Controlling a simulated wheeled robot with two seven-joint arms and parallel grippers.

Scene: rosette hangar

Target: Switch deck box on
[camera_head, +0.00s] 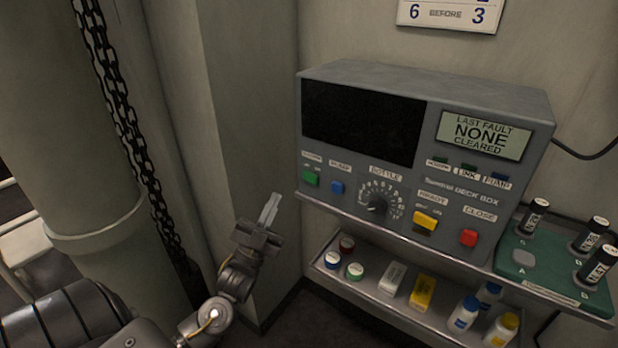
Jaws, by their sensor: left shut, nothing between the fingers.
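The deck box (400,241) is a grey console on a metal shelf against the wall. Its large left screen (362,120) is black. A smaller display (481,134) reads "LAST FAULT NONE CLEARED". Below the black screen are a green button (310,178), a blue button (337,187) and a dial (377,206) under the label "BOTTLE". Further right are a yellow button (426,220) and a red button (468,238) near "CLOSE". My left gripper (270,209) is shut and empty, left of the box and apart from it, its fingers pointing up. My right gripper is out of view.
A green tray (523,281) with several dark cylinders stands right of the box. A lower shelf (372,294) holds small jars, boxes and bottles. A chain (127,130) hangs beside a thick pipe (85,120) at left. A sign (449,14) is above.

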